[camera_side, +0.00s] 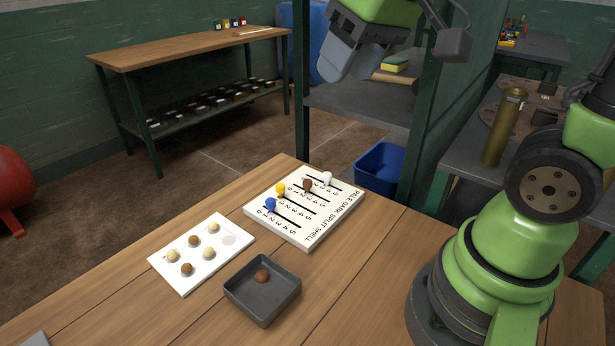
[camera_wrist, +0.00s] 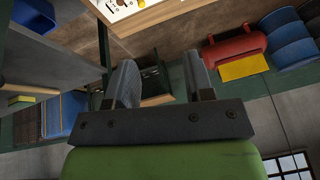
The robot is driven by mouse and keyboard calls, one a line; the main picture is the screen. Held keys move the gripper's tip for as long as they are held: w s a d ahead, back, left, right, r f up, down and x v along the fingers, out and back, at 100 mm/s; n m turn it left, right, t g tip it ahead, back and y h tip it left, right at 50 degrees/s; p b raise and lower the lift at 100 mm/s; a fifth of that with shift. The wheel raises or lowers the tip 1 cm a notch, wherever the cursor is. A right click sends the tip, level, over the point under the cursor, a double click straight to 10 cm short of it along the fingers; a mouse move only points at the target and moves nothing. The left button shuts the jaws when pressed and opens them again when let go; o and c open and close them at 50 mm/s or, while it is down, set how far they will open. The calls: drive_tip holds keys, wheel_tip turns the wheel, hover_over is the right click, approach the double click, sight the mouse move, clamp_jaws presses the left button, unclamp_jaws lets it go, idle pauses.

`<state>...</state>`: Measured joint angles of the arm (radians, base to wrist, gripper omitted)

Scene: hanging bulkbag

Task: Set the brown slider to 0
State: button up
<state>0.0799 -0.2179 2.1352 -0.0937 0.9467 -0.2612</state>
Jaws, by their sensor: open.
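A white slider panel (camera_side: 300,215) lies on the wooden table, with several numbered slots. Its brown slider knob (camera_side: 308,185) stands part way along its slot, off the slot's far-left end; its exact number is too small to read. The blue knob (camera_side: 270,204), yellow knob (camera_side: 281,188) and white knob (camera_side: 327,178) are on other slots. My gripper (camera_side: 343,55) is high above and behind the panel, apart from it. In the wrist view my gripper (camera_wrist: 161,80) is open and empty; a bit of the panel (camera_wrist: 115,5) shows at the top edge.
A white board (camera_side: 205,245) with several small balls and a grey tray (camera_side: 262,290) holding a brown ball (camera_side: 262,277) are on the table in front of the panel. A blue bin (camera_side: 380,168) and a shelf post (camera_side: 300,90) stand behind.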

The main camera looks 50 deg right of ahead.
drive_tip(key=w+d+f+n+g, duration=0.3)
drive_tip(key=w+d+f, duration=0.2)
drive_tip(key=w+f, duration=0.45)
drive_tip(key=n+g+h, duration=0.1)
drive_tip(key=n+g, duration=0.1)
hover_over(307, 180)
wheel_tip(307, 180, down, 8)
drive_tip(key=f, duration=0.1)
wheel_tip(307, 180, down, 9)
drive_tip(key=shift+s+f, duration=0.1)
drive_tip(key=shift+f, duration=0.1)
clamp_jaws()
